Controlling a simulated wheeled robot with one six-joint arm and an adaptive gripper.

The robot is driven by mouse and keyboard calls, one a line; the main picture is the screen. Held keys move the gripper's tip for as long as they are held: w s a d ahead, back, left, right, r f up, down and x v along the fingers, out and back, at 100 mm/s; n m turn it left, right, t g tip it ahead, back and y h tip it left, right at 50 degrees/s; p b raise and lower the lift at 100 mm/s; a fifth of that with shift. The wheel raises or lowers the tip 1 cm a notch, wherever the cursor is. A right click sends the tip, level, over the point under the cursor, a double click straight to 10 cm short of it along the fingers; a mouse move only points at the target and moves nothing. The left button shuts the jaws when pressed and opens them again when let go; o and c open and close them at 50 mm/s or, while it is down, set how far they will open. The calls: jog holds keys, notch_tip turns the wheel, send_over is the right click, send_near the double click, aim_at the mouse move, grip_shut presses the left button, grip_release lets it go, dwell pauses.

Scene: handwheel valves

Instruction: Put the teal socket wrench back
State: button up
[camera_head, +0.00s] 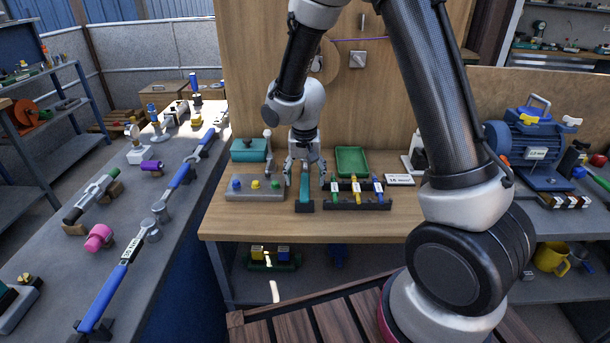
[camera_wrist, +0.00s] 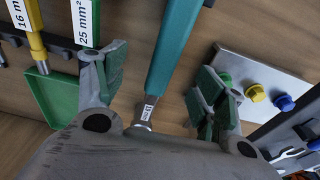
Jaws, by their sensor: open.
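The teal socket wrench (camera_head: 304,186) lies on the wooden workbench, its near end at a small black rest (camera_head: 304,206). In the wrist view its teal handle (camera_wrist: 177,45) runs up from the middle, with a grey, labelled shaft below it. My gripper (camera_head: 304,176) is above the wrench with its fingers spread to either side. In the wrist view my gripper (camera_wrist: 157,85) is open, and the wrench passes between the green-padded fingers with a gap on both sides. The far end of the wrench is hidden behind my gripper.
A black rack (camera_head: 357,205) of labelled coloured-handled tools stands close on the right, with a green tray (camera_head: 352,160) behind. A grey button plate (camera_head: 255,188) is close on the left, a teal box (camera_head: 249,150) behind it. The wooden back panel (camera_head: 250,80) rises behind.

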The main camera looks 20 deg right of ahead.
jog(key=shift+r, duration=0.15)
jog(key=shift+s+a+r, duration=0.1)
jog(key=shift+s+r, duration=0.1)
jog(key=shift+r, duration=1.25)
jog(key=shift+s+a+r, duration=0.1)
jog(key=shift+s+r, duration=0.05)
jog(key=shift+r, duration=1.25)
notch_tip(320, 180, up, 11)
jog(key=s, duration=0.1)
jog(key=s+d+r+n+t, duration=0.1)
jog(key=s+d+r, duration=0.1)
jog(key=s+d, duration=0.3)
jog(key=s+d+r+n+t, duration=0.1)
jog(key=s+d+r, duration=0.2)
jog(key=s, duration=0.8)
jog(key=s+d+r+n+t, duration=0.1)
jog(key=s+d+r, duration=0.2)
jog(key=s+d, duration=0.4)
jog(key=shift+s+n+y, duration=0.3)
jog(key=shift+s, duration=0.65)
jog(key=shift+d+r, duration=0.1)
